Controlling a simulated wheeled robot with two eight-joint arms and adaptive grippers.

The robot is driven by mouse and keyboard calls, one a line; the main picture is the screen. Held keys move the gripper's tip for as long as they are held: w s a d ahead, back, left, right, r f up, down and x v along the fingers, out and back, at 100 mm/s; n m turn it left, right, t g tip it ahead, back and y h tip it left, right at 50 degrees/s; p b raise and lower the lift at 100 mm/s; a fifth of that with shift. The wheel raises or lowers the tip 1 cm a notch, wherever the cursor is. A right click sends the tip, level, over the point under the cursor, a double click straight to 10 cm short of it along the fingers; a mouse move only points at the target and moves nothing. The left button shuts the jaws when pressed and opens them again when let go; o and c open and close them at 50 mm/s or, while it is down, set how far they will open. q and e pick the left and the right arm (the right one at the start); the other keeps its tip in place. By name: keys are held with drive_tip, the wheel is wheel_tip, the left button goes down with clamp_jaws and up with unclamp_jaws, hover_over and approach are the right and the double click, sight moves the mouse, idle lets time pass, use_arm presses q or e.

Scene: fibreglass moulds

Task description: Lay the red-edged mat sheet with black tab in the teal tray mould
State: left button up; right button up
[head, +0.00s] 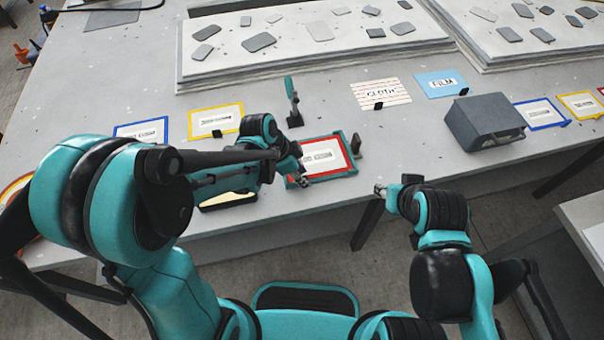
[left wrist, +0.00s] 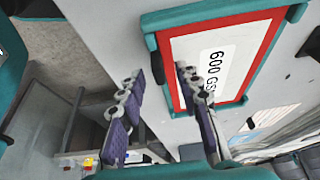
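The red-edged mat sheet (head: 335,162), with a white printed label, lies inside the rim of the teal tray mould (head: 325,137) near the table's front edge. In the left wrist view the sheet (left wrist: 262,40) looks flat within the teal rim (left wrist: 222,12). I cannot clearly make out its black tab. My left gripper (head: 301,168) is at the tray's left side; in the left wrist view its two fingers (left wrist: 162,92) are apart with nothing between them, one overlapping the sheet's edge in the picture. My right gripper (head: 380,188) is off the table's front edge, seemingly empty; its opening is too small to judge.
A grey box (head: 484,122) stands to the right. Behind the tray are a cloth card (head: 385,92), a blue film card (head: 443,82) and an upright teal-handled tool (head: 291,95). Yellow-edged (head: 215,120) and blue-edged (head: 140,130) sheets lie left. A black block (head: 355,145) stands beside the tray.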

use_arm(q)
drive_tip(key=v, duration=1.2)
drive_tip(key=shift+s, duration=0.1)
drive_tip(key=s+a+r+n+t+y, duration=0.1)
drive_tip(key=s+a+n+t+y, duration=0.3)
drive_tip(key=s+a+n, duration=0.4)
drive_tip(key=a+n+t, duration=0.1)
drive_tip(key=a+n, duration=0.1)
drive_tip(key=n, duration=0.4)
drive_tip(key=shift+s+r+t, duration=0.2)
drive_tip(key=shift+r+t, duration=0.05)
drive_tip(key=shift+t, duration=0.15)
